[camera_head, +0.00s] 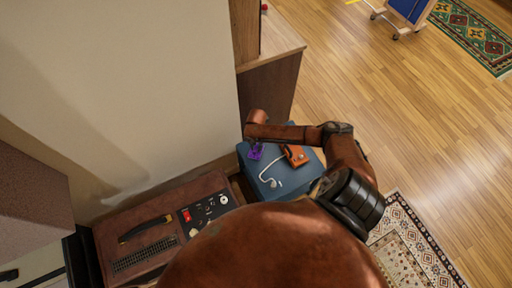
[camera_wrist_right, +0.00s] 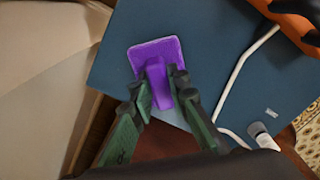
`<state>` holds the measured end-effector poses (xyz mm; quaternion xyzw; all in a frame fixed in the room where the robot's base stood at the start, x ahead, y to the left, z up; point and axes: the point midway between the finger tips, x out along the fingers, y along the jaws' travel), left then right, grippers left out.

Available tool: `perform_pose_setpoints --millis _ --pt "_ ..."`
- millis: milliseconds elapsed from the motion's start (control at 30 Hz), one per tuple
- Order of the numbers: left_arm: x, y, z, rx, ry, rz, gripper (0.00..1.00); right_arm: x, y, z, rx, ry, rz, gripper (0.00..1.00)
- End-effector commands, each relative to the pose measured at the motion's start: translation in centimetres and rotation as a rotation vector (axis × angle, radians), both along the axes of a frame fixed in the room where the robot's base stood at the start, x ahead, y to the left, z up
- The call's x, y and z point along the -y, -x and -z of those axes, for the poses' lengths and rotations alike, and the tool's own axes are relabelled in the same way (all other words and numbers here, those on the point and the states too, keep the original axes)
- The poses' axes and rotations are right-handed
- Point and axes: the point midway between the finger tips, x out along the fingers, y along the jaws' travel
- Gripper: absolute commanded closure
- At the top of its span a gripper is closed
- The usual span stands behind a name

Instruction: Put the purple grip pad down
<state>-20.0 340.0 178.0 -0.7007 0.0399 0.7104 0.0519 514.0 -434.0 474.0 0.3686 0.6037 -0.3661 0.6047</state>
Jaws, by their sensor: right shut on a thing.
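The purple grip pad (camera_wrist_right: 154,54) is a flat purple plate with a raised purple handle. In the right wrist view my right gripper (camera_wrist_right: 161,92) is shut on its handle, with one dark finger on each side. In the head view the pad (camera_head: 255,151) shows small, below the end of my right arm, over the left part of a blue box top (camera_head: 288,182). I cannot tell whether the pad touches that top. The gripper's fingers are hard to make out in the head view. My left gripper is not in view.
An orange object (camera_head: 295,156) and a white cable (camera_head: 264,172) lie on the blue top, right of the pad. A brown amplifier (camera_head: 150,225) with knobs stands to the left. A wooden cabinet (camera_head: 268,80) stands behind. Open floor lies to the right.

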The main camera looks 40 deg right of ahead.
Motion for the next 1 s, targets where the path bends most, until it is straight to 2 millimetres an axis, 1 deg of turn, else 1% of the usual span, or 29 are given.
perform_pose_setpoints --millis 33,67,300,567,667,767,1000 --pt "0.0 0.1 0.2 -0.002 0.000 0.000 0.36 0.0 0.0 0.3 -0.001 0.000 0.000 1.00" --pt "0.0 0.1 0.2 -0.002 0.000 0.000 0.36 0.0 0.0 0.3 -0.001 0.000 0.000 0.84" --pt "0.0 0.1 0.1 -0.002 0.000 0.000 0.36 0.0 0.1 0.2 -0.001 0.000 0.000 0.68" --pt "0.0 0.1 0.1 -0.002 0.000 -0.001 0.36 0.0 0.1 0.2 -0.002 0.000 0.000 0.67" --pt "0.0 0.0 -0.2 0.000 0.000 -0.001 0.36 0.0 0.0 -0.4 -0.001 0.000 0.000 0.67" --pt "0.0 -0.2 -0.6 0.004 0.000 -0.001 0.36 0.0 0.0 -1.7 0.001 0.000 0.000 0.67" --pt "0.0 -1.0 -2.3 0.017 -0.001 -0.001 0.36 0.1 0.0 -6.9 0.003 0.001 -0.001 0.67"
